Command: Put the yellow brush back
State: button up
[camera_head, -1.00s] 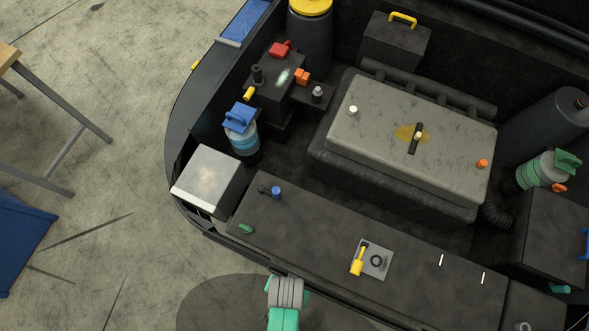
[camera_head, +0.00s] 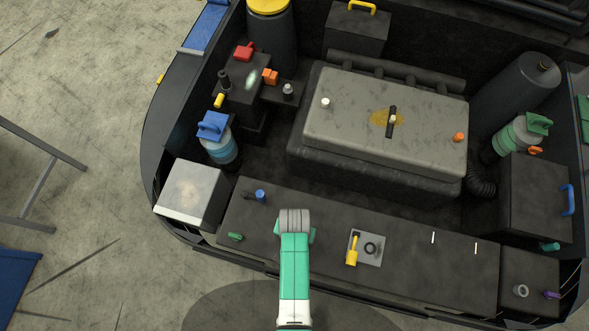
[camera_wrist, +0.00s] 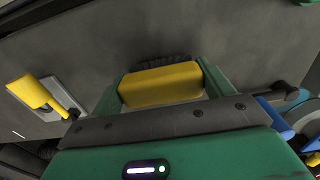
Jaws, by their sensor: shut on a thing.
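The yellow brush (camera_wrist: 160,85) is between the green fingers of my gripper (camera_wrist: 162,88) in the wrist view, with dark bristles on its far side. My gripper is shut on it. In the head view my arm hides the brush, and my gripper (camera_head: 295,232) is over the long dark front box (camera_head: 330,270). I cannot tell the gap between brush and box. A yellow lever (camera_head: 352,250) on a small grey plate (camera_head: 372,255) is right of my gripper; the lever also shows at the left of the wrist view (camera_wrist: 30,92).
A blue knob (camera_head: 261,196) and a green handle (camera_head: 236,237) are left of my gripper on the box. A silver box (camera_head: 190,193) stands farther left. The large grey engine cover (camera_head: 360,145) is behind. Two white marks (camera_head: 433,237) lie to the right.

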jog(key=shift+s+f, duration=0.3)
jog(key=shift+f, duration=0.2)
jog(key=shift+w, duration=0.1)
jog(key=shift+f, duration=0.1)
jog(key=shift+f, duration=0.3)
jog(key=o, duration=1.1)
jog(key=shift+r+b, duration=0.15)
jog(key=shift+b, duration=0.15)
